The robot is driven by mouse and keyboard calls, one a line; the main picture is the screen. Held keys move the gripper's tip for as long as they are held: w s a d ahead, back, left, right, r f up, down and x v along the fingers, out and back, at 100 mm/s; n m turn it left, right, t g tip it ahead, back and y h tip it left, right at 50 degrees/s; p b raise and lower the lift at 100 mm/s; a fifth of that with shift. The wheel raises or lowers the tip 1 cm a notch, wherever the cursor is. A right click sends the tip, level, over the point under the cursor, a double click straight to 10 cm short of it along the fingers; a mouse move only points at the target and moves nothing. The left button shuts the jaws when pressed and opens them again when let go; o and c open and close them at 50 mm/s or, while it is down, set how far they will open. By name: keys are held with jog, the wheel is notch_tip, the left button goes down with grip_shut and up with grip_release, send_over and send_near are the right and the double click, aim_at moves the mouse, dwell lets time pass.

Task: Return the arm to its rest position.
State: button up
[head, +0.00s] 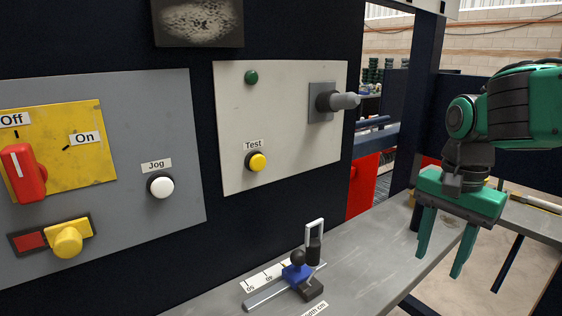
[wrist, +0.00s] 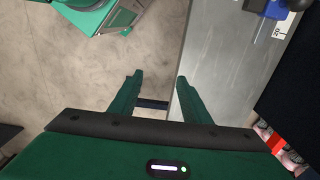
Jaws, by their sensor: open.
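My gripper (head: 438,266) hangs at the right of the head view with its green fingers pointing down. The fingers are spread apart and nothing is between them. It is beside the outer edge of the grey bench (head: 365,262), apart from the panels. In the wrist view my gripper (wrist: 159,77) shows both fingers apart, with bare floor and the edge of the grey bench (wrist: 228,70) beyond them. My green arm comes in from the right edge of the head view.
A blue clamp fixture (head: 296,272) with a scale stands on the bench. A grey panel carries a red switch (head: 22,172) and a white Jog button (head: 160,186). A pale panel carries a yellow Test button (head: 258,162) and a protruding grey knob (head: 344,101). A dark post (head: 426,90) stands behind my arm.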

jog(key=s+d+f+n, duration=0.2)
jog(key=s+d+f, duration=0.2)
jog(key=s, duration=0.3)
jog(key=s+d+f+n, duration=0.2)
jog(key=s+d+f, duration=0.3)
jog(key=s+d, duration=0.2)
jog(key=shift+s, duration=0.15)
jog(key=shift+d, duration=0.1)
jog(key=shift+w+f, duration=0.2)
jog(key=shift+w, duration=0.45)
dwell(1.2)
